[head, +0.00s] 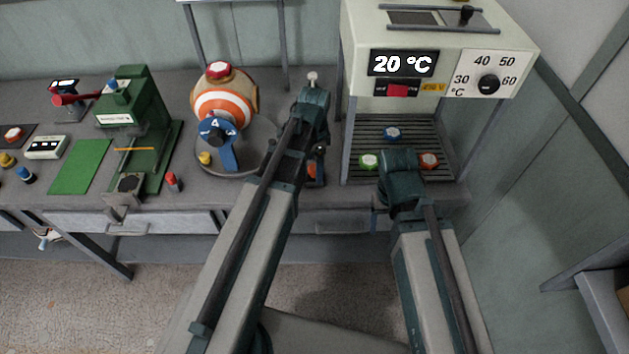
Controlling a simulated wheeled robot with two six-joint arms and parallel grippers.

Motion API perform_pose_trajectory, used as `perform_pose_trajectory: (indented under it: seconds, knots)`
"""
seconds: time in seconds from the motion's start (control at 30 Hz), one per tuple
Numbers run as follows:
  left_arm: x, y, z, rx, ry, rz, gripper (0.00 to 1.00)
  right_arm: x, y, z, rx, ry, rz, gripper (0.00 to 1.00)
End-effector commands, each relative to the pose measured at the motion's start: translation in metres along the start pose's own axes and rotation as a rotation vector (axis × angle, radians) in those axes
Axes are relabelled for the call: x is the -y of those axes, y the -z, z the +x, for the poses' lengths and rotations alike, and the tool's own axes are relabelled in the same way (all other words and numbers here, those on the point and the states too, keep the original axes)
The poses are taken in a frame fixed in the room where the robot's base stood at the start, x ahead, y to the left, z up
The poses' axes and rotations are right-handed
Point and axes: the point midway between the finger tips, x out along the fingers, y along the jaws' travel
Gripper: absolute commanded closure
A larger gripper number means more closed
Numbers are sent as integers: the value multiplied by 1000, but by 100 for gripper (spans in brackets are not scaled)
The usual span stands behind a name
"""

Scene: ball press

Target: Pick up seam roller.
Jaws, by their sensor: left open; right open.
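A small orange and dark-blue object (316,176) lies near the bench's front edge, mostly hidden behind my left arm. It may be the seam roller, but too little shows to be sure. My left arm reaches up over the bench, and its gripper (318,156) is beside this object, its fingers largely hidden by the arm. I see nothing held in it. My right gripper (381,206) is near the front edge below the heater cabinet, its fingers barely visible. It holds nothing that I can see.
An orange-and-white ball (222,102) sits on a round stand with a blue dial (216,131). A green press (134,125) stands left. The heater cabinet (355,20) reads 20 °C, with several coloured buttons below. A red-topped cylinder (172,181) stands near the bench's front edge.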

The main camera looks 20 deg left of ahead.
Motion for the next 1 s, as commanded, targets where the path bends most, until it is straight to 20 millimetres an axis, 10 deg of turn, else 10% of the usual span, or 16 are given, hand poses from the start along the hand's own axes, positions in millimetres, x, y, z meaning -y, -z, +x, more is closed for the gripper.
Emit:
perform_pose_trajectory:
  seconds: [1.0]
  knots:
    - [1, 2, 51, 0, 0, 0, 9, 5, 3, 51, 0, 0, 0, 24]
